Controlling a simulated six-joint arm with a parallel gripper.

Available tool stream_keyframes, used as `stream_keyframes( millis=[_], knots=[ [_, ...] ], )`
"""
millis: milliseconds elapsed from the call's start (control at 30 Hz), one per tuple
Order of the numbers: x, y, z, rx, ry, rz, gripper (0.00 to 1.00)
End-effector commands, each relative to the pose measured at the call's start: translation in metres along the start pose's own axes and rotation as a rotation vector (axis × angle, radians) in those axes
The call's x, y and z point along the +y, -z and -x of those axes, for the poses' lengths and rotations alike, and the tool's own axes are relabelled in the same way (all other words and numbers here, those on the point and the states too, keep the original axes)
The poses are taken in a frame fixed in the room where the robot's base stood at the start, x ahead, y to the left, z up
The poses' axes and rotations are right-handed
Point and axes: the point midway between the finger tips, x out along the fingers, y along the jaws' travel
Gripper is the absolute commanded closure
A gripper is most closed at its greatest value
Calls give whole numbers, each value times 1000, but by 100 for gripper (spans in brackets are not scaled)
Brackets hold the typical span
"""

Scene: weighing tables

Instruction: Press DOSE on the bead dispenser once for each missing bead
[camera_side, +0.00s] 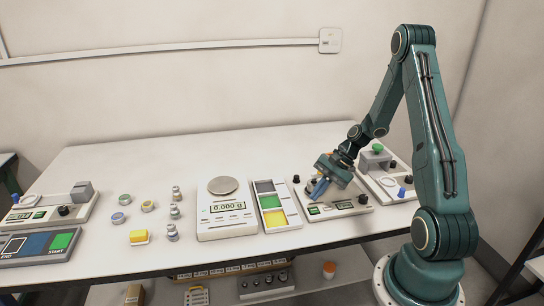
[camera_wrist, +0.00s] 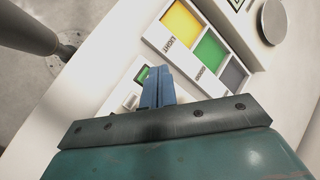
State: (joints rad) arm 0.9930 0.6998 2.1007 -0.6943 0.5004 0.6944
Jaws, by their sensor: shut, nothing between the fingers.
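My gripper (camera_side: 318,190) is shut and empty, tilted down over a flat white device (camera_side: 335,212) right of the tray. This device has a small green panel (camera_side: 314,210) and dark knobs; I cannot read a DOSE label, nor confirm that it is the bead dispenser. In the wrist view the blue fingers (camera_wrist: 157,88) are together, hiding part of the device. Whether the fingertips touch it I cannot tell. The scale (camera_side: 227,220) reads 0.000 g and its round pan (camera_side: 223,186) looks empty. No beads can be made out.
A tray (camera_side: 259,214) with grey, green and yellow sections lies between scale and device. Another device with a green knob (camera_side: 378,148) stands behind right. The table's back is clear.

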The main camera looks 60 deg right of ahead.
Motion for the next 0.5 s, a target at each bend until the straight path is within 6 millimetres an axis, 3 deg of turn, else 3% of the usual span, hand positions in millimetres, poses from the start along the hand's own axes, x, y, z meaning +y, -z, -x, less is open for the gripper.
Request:
stream_keyframes(
  millis=[500],
  knots=[
    [-12,-12,23,0,0,0,100]
  ],
)
